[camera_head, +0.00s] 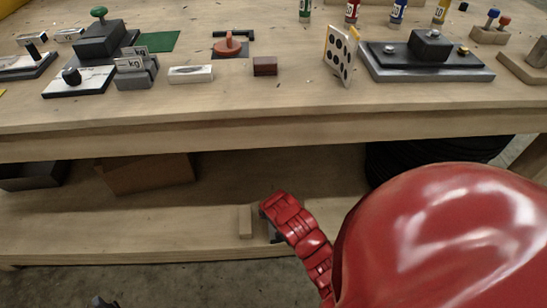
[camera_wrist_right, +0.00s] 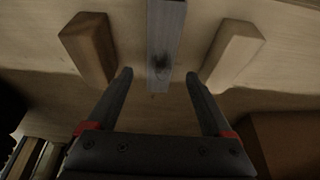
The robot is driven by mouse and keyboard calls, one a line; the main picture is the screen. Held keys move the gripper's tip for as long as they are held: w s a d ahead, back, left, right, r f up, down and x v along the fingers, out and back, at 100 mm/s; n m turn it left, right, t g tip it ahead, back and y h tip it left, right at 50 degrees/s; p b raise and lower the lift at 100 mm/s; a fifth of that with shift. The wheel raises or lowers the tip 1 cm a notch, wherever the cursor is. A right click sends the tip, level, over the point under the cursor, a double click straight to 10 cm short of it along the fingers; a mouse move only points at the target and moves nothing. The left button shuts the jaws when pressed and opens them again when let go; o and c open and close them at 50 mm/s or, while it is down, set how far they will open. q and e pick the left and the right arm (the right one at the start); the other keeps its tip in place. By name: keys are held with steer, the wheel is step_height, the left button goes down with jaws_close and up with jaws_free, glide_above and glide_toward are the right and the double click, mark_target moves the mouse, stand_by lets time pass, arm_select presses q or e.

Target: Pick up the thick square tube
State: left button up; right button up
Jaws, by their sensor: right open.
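The thick square tube (camera_wrist_right: 165,40) is a grey metal bar in the right wrist view, running down from the top edge between two wooden blocks. My right gripper (camera_wrist_right: 159,75) is open, its fingertips apart on either side of the tube's near end. I see no finger touching it. In the head view my right arm reaches under the tabletop to the lower shelf, with its gripper (camera_head: 267,212) beside a wooden block. The arm mostly hides the tube there. A small dark part at the bottom left edge may be my left gripper (camera_head: 103,301); its jaws do not show.
Wooden blocks flank the tube, left (camera_wrist_right: 88,45) and right (camera_wrist_right: 232,52), close outside my fingers. The workbench top (camera_head: 150,113) overhangs the lower shelf (camera_head: 120,228). A cardboard box (camera_head: 150,174) and a dark grey bin (camera_head: 32,176) stand on the shelf at left.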

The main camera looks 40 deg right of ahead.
steer(key=b+x, duration=0.2)
steer(key=x, duration=0.4)
steer(key=shift+w+d+b, duration=0.1)
steer(key=shift+w+b, duration=0.1)
steer(key=shift+b, duration=0.15)
jaws_close()
